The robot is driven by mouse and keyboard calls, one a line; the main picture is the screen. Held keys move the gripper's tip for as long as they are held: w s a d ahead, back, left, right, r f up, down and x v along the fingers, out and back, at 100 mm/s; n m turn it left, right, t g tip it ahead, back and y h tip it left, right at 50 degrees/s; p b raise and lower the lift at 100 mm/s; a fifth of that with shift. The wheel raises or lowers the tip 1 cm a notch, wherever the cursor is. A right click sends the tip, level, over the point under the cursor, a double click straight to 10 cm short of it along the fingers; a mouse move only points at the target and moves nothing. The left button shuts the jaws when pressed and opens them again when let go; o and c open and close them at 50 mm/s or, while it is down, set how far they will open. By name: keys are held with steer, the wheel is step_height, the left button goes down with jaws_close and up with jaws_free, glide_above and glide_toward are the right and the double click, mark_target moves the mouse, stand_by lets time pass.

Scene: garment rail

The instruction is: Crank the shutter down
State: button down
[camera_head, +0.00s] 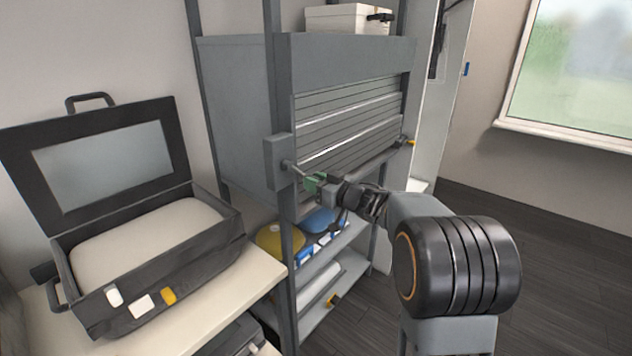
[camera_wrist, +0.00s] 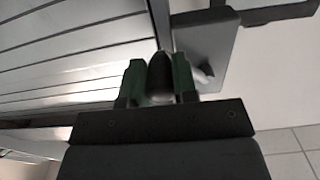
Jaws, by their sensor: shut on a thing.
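The grey slatted shutter (camera_head: 345,118) hangs in the front of a grey cabinet on the rack. Its slats also fill the left of the wrist view (camera_wrist: 75,45). The crank's grey housing (camera_head: 278,163) sits on the cabinet's left post, with a thin metal arm (camera_head: 291,165) coming out of it. The housing also shows in the wrist view (camera_wrist: 205,40). My gripper (camera_head: 316,182) is at the end of that arm, in front of the shutter's lower left. In the wrist view its green fingers (camera_wrist: 159,78) are shut around the dark crank knob (camera_wrist: 160,70).
An open dark case (camera_head: 150,245) with a raised lid stands on a pale table at left. Below the shutter, shelves hold a yellow item (camera_head: 280,240) and a blue item (camera_head: 318,220). A white box (camera_head: 340,19) sits on top. Floor at right is clear.

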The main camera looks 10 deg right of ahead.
steer(key=a+m+p, duration=0.1)
steer(key=m+p, duration=0.1)
steer(key=s+f+m+p, duration=0.1)
steer(key=m+p, duration=0.1)
steer(key=p, duration=0.1)
steer(key=shift+s+a, duration=0.15)
steer(key=shift+a, duration=0.25)
steer(key=shift+s+a+f+m+p, duration=0.15)
steer(key=shift+s+a+m+p, duration=0.2)
steer(key=shift+m+p, duration=0.45)
steer(key=shift+s+a+f+m+p, duration=0.25)
steer(key=shift+a+m+p, duration=0.25)
steer(key=shift+m+p, duration=0.25)
steer(key=shift+s+a+f+m+p, duration=0.1)
steer(key=shift+s+a+m+p, duration=0.25)
steer(key=shift+m+p, duration=0.45)
steer(key=shift+a, duration=0.1)
steer(key=c, duration=0.9)
jaws_free()
steer(key=b+v, duration=0.1)
steer(key=v, duration=1.2)
steer(key=shift+s+d+b, duration=0.25)
steer(key=shift+s+b, duration=0.05)
steer(key=shift+b, duration=0.1)
